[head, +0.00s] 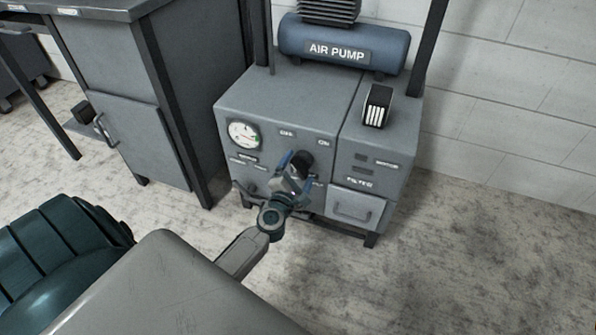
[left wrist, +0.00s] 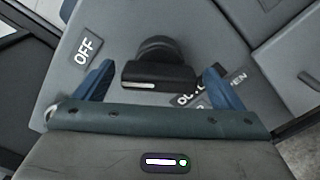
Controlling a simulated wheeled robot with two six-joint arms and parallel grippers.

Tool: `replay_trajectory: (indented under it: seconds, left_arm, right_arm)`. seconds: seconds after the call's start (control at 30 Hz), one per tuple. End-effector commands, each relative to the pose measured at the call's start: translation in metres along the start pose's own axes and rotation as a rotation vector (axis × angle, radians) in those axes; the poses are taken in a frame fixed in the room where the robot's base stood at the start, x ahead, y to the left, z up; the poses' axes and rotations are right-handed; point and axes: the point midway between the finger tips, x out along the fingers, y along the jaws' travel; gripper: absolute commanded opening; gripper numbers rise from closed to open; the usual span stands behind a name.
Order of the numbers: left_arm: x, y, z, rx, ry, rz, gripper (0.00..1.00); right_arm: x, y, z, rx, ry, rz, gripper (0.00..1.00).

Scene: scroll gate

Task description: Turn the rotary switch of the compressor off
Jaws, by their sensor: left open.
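The compressor (head: 275,105) is a grey cabinet with a blue air pump tank on top. Its black rotary switch (head: 302,161) is on the front panel, below small labels that seem to read OFF and ON, and is partly hidden by my left gripper (head: 296,172). In the left wrist view the switch (left wrist: 158,66) has a raised bar with a white mark near its left end. The OFF label (left wrist: 86,50) is to its upper left. My left gripper's blue fingers are open, one on each side of the bar, with visible gaps. My right gripper is not in view.
A round gauge (head: 243,134) is left of the switch. A black box with white stripes (head: 377,106) sits on the cabinet's right part, above a drawer (head: 356,206). A grey workbench (head: 190,85) stands close on the left. The floor at the right is clear.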

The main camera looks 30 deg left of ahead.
Motion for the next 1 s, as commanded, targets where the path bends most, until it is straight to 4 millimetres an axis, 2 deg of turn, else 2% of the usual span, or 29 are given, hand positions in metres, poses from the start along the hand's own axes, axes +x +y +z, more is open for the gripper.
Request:
replay_trajectory:
  seconds: [0.17,0.6,0.8,1.0]
  left_arm:
    - [-0.013,-0.001,0.0,0.0,0.001,-0.002,0.9]
    - [-0.093,-0.001,-0.001,0.0,0.002,-0.002,0.9]
    - [-0.107,0.0,0.0,-0.001,0.001,0.0,0.9]
    - [-0.108,0.0,0.0,-0.001,0.001,0.0,0.9]
  right_arm:
    - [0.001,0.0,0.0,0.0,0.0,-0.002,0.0]
    - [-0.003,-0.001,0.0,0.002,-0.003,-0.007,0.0]
    - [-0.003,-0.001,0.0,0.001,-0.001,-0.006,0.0]
    - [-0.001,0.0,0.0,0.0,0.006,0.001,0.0]
